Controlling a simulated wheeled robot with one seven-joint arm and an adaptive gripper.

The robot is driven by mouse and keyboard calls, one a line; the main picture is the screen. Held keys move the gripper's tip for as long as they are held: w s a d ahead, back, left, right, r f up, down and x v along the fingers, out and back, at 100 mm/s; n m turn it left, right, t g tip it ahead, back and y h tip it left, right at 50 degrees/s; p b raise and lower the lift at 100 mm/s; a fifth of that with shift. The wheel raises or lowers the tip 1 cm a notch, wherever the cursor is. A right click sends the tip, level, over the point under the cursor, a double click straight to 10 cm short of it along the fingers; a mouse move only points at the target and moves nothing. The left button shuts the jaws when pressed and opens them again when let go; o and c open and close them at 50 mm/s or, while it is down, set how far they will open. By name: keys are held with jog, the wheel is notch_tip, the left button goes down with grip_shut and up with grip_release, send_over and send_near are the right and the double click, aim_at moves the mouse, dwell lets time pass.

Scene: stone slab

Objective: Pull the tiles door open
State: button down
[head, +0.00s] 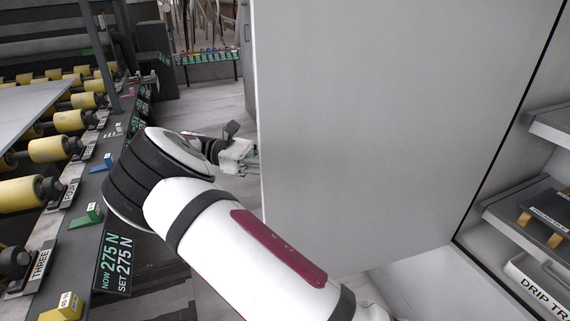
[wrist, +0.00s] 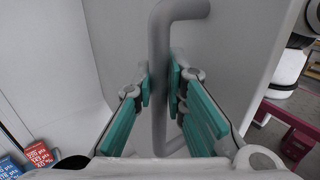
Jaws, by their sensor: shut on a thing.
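The tiles door is a large plain light-grey panel (head: 390,120) filling the middle of the head view. It stands swung out, with the cabinet's inside showing to its right. My gripper (head: 243,157) is at the door's left edge, its fingertips partly hidden behind the panel. In the wrist view the grey bar handle (wrist: 158,60) runs upright between the green finger pads and bends at the top. My gripper (wrist: 159,88) is shut on this handle. The door's face (wrist: 215,50) lies behind the handle.
Open shelves (head: 540,210) with a labelled drip tray (head: 540,290) stand at the right. A long dark bench with yellow rollers (head: 55,149) and number displays runs along the left, close to my arm. Pale floor (head: 215,90) shows between bench and door.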

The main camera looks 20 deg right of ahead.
jog(key=shift+d, duration=0.1)
jog(key=c, duration=1.6)
grip_release()
